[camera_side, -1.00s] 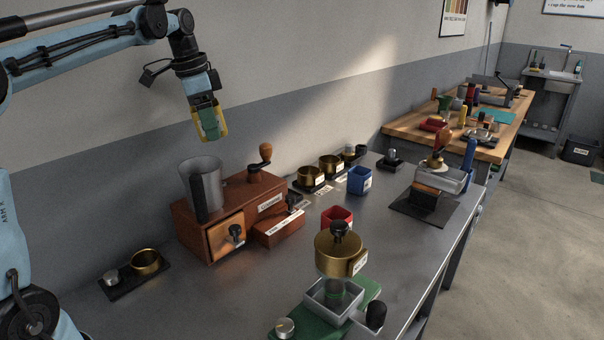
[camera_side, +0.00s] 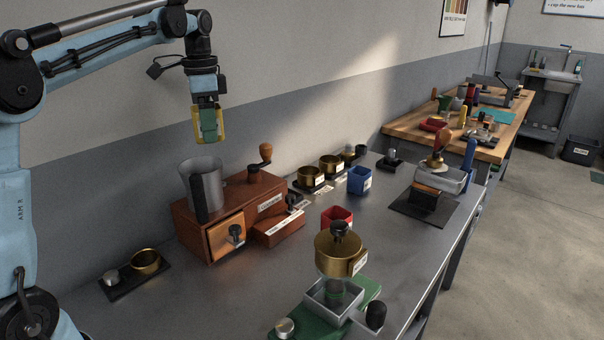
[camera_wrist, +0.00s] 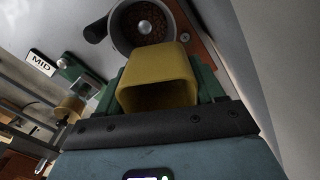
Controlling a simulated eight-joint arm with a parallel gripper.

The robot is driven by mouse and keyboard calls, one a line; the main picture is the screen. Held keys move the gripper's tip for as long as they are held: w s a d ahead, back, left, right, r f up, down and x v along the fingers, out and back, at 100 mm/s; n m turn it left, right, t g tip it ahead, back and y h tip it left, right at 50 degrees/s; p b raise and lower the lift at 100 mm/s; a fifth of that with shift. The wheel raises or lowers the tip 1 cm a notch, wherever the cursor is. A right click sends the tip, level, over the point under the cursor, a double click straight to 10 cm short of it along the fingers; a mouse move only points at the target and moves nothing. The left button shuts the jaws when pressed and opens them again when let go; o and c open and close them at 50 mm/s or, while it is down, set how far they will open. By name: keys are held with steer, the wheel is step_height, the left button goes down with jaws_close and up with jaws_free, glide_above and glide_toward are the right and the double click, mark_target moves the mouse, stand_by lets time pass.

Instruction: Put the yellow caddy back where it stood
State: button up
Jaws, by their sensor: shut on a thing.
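The yellow caddy (camera_side: 223,124) is in the air above the wooden roaster box, near the back wall. My gripper (camera_side: 209,124) is shut on it, with green fingers at its sides. In the wrist view the caddy (camera_wrist: 158,75) fills the middle, its open mouth toward the camera and its inside looking empty. The green fingers (camera_wrist: 207,80) flank it there. In the side view the caddy hangs nearly upright, well clear of everything below.
Below stands a grey cup (camera_side: 203,185) on the wooden box (camera_side: 265,190); from the wrist a round container (camera_wrist: 150,25) shows brown grains. A red caddy (camera_side: 337,216) and a blue caddy (camera_side: 360,180) stand on the grey bench. Bare bench lies in front (camera_side: 230,290).

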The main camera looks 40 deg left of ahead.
steer(key=s+d+f+n, duration=0.2)
steer(key=d+f, duration=0.2)
steer(key=d, duration=0.7)
steer(key=s+d+f+n, duration=0.1)
steer(key=s+d+f, duration=0.15)
steer(key=d, duration=0.85)
steer(key=m, duration=1.5)
glide_toward(310, 258)
step_height(310, 258, down, 6)
steer(key=shift+f, duration=0.1)
steer(key=shift+f, duration=0.15)
steer(key=o, duration=1.2)
steer(key=shift+c, duration=0.2)
